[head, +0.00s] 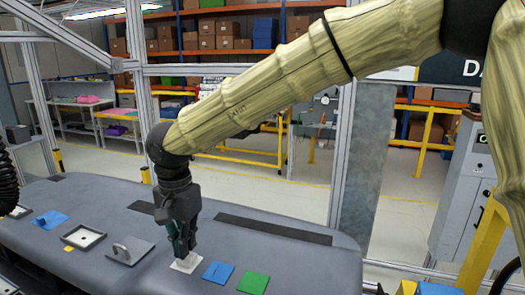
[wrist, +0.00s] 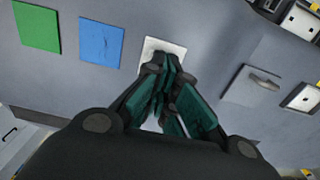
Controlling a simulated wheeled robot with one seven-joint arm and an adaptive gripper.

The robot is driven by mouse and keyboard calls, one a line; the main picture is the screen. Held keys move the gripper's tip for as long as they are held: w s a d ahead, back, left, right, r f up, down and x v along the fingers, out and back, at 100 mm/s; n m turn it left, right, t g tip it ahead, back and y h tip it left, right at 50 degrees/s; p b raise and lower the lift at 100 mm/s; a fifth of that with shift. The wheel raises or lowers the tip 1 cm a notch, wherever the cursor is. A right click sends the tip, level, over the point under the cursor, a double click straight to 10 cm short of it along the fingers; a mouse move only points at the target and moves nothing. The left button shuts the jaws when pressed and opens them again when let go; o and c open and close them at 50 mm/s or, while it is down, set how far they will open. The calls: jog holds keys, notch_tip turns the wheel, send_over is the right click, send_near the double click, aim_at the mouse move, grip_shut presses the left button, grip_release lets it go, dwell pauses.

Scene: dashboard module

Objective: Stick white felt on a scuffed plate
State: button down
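A white felt square (head: 184,266) lies on the grey table, left of the blue square; it also shows in the wrist view (wrist: 158,46). My gripper (head: 185,252) points down right over it. In the wrist view my gripper's fingertips (wrist: 168,66) are close together and cover the felt's near edge. Whether the felt is pinched between them is hidden. A flat grey plate with a raised handle (head: 130,251) lies to the left of the felt in the head view; it also shows in the wrist view (wrist: 240,92). Its scuffs are too small to tell.
A blue square (head: 217,272) and a green square (head: 253,283) lie right of the felt. A dark-framed part with a white middle (head: 84,237) and a blue piece (head: 50,220) lie to the left. Dark strips (head: 272,229) run along the table's back.

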jog(key=shift+s+f, duration=0.1)
jog(key=shift+f, duration=0.75)
dwell(1.0)
notch_tip(320, 180, up, 8)
jog(key=p, duration=0.8)
jog(key=shift+p, duration=0.4)
jog(key=shift+d, duration=0.1)
